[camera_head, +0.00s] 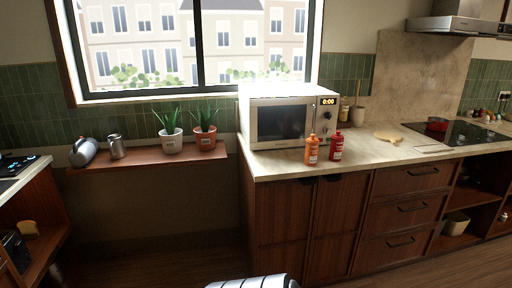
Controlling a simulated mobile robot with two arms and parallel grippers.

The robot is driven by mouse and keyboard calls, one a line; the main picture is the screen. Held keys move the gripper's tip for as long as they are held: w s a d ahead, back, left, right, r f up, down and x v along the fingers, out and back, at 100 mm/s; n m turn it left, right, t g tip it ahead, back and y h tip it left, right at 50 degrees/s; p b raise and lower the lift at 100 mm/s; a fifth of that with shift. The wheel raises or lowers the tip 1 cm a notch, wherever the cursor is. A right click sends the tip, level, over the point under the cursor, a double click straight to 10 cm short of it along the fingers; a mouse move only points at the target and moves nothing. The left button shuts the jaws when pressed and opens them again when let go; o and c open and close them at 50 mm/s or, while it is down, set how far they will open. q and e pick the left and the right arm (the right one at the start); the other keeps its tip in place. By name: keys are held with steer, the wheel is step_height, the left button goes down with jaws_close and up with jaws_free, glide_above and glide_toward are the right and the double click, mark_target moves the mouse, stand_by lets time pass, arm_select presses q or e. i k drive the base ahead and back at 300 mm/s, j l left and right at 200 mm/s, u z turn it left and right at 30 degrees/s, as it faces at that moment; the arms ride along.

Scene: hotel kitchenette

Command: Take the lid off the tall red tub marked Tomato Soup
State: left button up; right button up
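No tall tub with a readable Tomato Soup mark shows. A red container (336,146) shaped like a bottle stands upright on the counter in front of the microwave; its label is too small to read. An orange container (312,149) of like shape stands just left of it, also upright. Both have their tops on, as far as I can tell. Neither of my grippers is in view. Only a white rounded part, probably mine, shows at the bottom edge.
The microwave (276,121) stands behind the two containers on the pale counter (372,153). A wooden shelf (140,162) at left holds two potted plants and metal vessels. The floor before the counter looks clear.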

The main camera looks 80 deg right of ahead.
mark_target(338, 135)
steer(key=l+z, duration=0.1)
steer(key=z, duration=2.25)
steer(key=i+l+z, duration=0.3)
steer(key=i+l, duration=0.15)
steer(key=l, duration=0.2)
steer(key=i+l+z, duration=0.3)
steer(key=i+l, duration=0.2)
